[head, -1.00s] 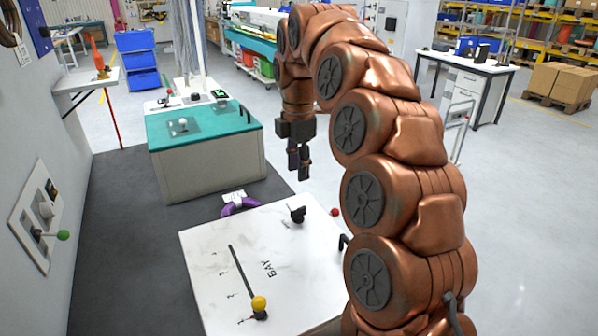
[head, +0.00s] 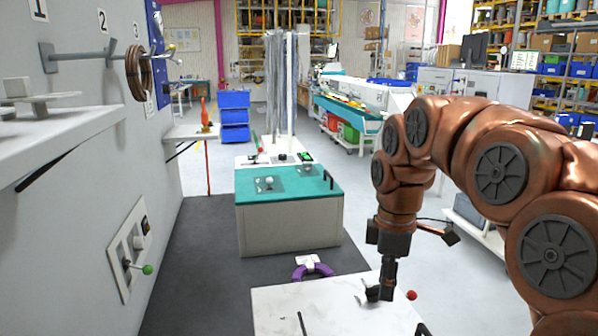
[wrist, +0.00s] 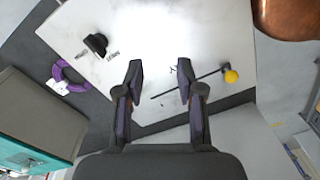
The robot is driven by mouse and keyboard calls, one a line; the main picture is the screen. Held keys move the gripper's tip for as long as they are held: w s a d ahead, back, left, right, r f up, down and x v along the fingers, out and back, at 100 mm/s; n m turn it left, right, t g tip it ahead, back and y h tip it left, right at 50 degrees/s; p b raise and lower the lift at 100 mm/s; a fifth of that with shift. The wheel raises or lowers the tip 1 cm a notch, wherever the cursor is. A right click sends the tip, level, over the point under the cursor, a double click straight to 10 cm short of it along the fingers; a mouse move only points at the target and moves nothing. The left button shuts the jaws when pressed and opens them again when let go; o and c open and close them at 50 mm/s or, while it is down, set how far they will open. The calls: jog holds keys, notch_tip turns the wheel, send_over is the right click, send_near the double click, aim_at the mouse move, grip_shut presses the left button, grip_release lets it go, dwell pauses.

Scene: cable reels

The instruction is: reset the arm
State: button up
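My gripper (head: 388,283) hangs pointing down over the white panel (head: 285,300) in the head view, close to the dark knob in the picture. In the wrist view my gripper (wrist: 158,78) has its two fingers well apart with nothing between them. Below it lie the white panel (wrist: 200,30), a black knob (wrist: 96,44) to the left and a slotted lever with a yellow ball (wrist: 231,76) to the right. My copper-coloured arm arches in from the right in the head view.
A teal-topped bench (head: 300,190) stands beyond the panel, with a purple ring (head: 313,270) on the floor between them. A wall at left carries a lever with a green ball (head: 147,269), a shelf (head: 60,110) and a cable coil on a peg (head: 140,72). Grey floor lies open behind.

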jog(key=s+f+m, duration=0.4)
jog(key=s+m, duration=0.1)
jog(key=s, duration=0.4)
jog(key=s+d+f+m+g, duration=0.1)
jog(key=s+f+m, duration=0.3)
jog(key=s, duration=0.5)
jog(key=s+f+m, duration=0.4)
jog(key=s+m, duration=0.2)
jog(key=s, duration=0.3)
jog(key=shift+s+d+f, duration=0.15)
jog(key=shift+d, duration=0.25)
